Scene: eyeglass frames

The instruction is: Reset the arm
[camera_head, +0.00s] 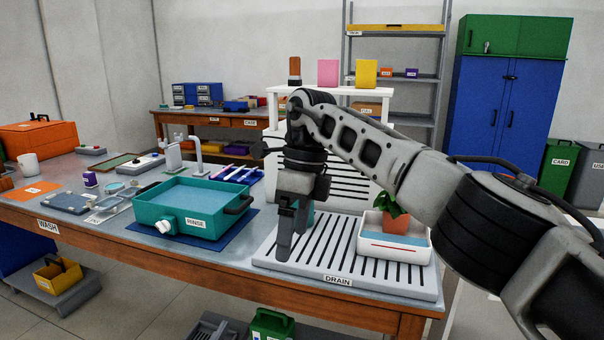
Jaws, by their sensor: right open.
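My right arm reaches in from the right side of the head view. Its gripper (287,235) points down over the left part of the white slatted drain rack (335,279). The gripper is open, and I see nothing between its fingers. One finger hides most of the other. A small teal thing shows just behind the gripper, mostly hidden by it. My left gripper is not in view.
A teal rinse basin (192,209) with water stands left of the gripper. A white bin (393,243) with a potted plant (392,211) sits on the rack's right. Washing items lie at the table's left. A white shelf unit (333,94) stands behind the arm.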

